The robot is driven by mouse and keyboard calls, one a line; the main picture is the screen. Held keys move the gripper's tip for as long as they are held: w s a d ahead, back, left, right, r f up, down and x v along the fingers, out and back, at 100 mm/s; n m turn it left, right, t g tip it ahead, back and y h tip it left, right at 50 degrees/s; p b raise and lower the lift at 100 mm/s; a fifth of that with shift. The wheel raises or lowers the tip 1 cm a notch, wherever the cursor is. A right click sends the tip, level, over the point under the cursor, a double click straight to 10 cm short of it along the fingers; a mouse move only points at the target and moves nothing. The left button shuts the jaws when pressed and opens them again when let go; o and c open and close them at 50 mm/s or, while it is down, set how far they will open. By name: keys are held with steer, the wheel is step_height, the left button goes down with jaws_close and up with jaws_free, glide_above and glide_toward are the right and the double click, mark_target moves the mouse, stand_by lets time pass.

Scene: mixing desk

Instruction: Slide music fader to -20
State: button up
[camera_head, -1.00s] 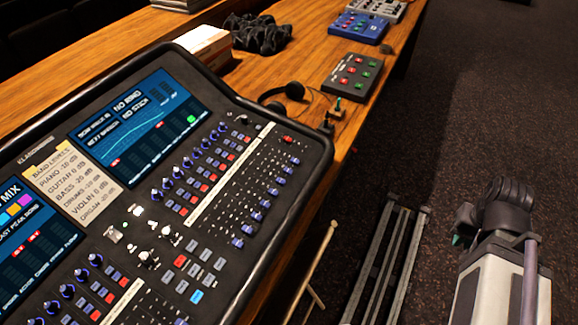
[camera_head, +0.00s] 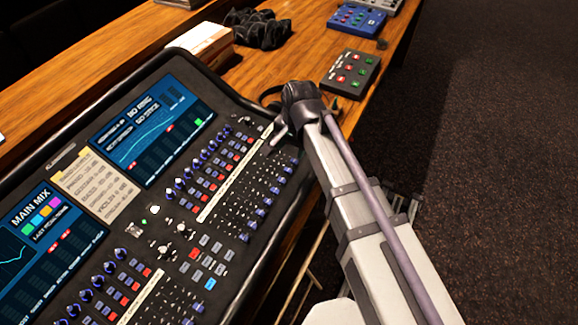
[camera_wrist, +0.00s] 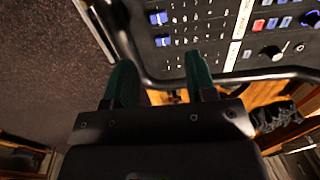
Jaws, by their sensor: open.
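The mixing console (camera_head: 235,285) stands on the wooden desk with a bank of blue-capped faders (camera_head: 258,212) on its right side. I cannot read which fader is the music one. My gripper (camera_head: 281,134) is above the console's far right corner, next to the upper end of that bank. In the wrist view its two dark green fingers (camera_wrist: 160,75) are apart with nothing between them. Blue fader caps (camera_wrist: 162,42) show beyond the fingertips there, untouched. My arm hides the console's far right edge in the head view.
A dark box with red and green buttons (camera_head: 351,70) and a blue box (camera_head: 357,18) lie farther along the desk. A paper label sheet (camera_head: 95,185) lies between the screens. The dark floor is clear at right.

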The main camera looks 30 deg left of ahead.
mark_target(289, 169)
steer(key=f+b, duration=0.6)
steer(key=a+f+b, duration=0.1)
steer(key=f+b, duration=0.2)
steer(key=f, duration=0.1)
steer(key=shift+r, duration=0.1)
jaws_close()
